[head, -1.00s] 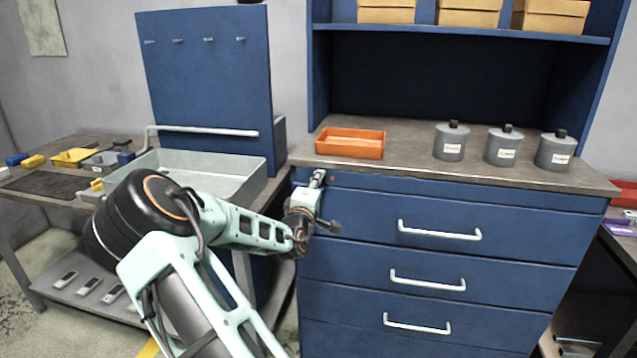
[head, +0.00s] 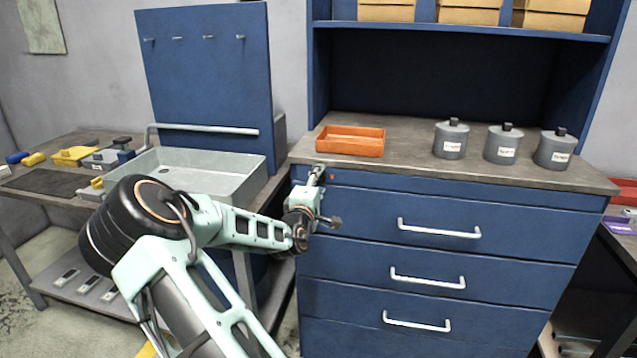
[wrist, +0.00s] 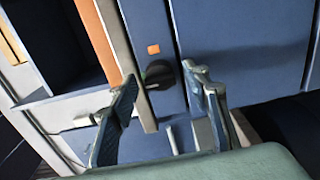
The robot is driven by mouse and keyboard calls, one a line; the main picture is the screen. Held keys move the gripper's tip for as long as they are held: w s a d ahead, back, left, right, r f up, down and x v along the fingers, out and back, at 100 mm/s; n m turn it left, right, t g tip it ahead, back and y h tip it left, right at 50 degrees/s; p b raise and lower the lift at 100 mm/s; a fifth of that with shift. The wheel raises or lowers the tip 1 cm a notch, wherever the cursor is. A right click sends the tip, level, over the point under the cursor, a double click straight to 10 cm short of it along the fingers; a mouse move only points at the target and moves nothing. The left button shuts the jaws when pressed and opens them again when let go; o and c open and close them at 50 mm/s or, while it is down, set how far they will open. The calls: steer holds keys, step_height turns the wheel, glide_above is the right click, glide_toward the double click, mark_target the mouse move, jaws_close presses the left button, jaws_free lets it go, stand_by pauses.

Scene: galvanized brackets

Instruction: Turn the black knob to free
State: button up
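The black knob (wrist: 158,74) shows in the wrist view on the blue cabinet front, just below the worktop edge. My gripper (wrist: 160,84) is open, with a finger on either side of the knob in the picture and visible gaps between. I cannot tell whether the fingertips reach around the knob or stop just short of it. In the head view my gripper (head: 316,174) is at the cabinet's upper left corner, and the knob is hidden behind it.
An orange tray (head: 350,152) sits on the worktop (head: 410,164) above the gripper. Several grey canisters stand at the right. Drawer handles (head: 438,229) stick out on the cabinet front. A grey basin (head: 225,190) is close to my arm at the left.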

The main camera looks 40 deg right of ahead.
steer(key=shift+s+a, duration=0.1)
steer(key=v, duration=1.1)
steer(key=shift+s+a, duration=0.25)
steer(key=shift+s, duration=0.05)
